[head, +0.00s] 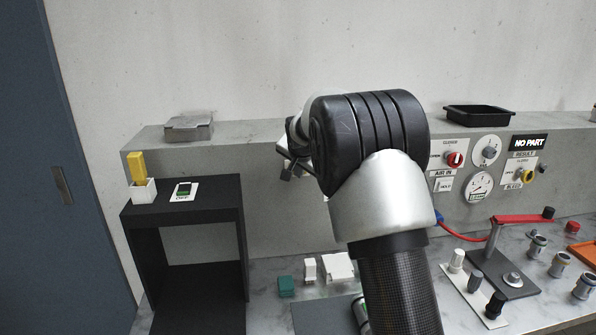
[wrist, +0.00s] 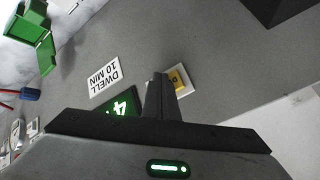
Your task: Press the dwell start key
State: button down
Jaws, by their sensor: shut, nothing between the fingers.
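In the wrist view, the dwell start key (wrist: 176,79) is a small amber-brown button on a white plate, set on a grey surface. A white label reading "DWELL 10 MIN" (wrist: 104,76) lies to its left, with a dark display showing a green "4" (wrist: 123,104) below the label. My gripper (wrist: 160,82) is shut and empty. Its fingertips overlap the left part of the key's plate in the picture; I cannot tell whether they touch it. In the head view my arm hides the key and display.
A black stand (head: 185,210) with a yellow-topped white holder (head: 142,188) is at left. A pressure panel (head: 480,170) and a red-handled clamp (head: 522,219) are at right. A black tray (head: 478,116) sits on the ledge. Green parts (wrist: 32,30) show upper left in the wrist view.

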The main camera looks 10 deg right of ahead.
jog(key=shift+s, duration=0.1)
jog(key=shift+s+b, duration=0.7)
jog(key=s+b, duration=0.4)
jog(key=s, duration=0.1)
dwell(0.7)
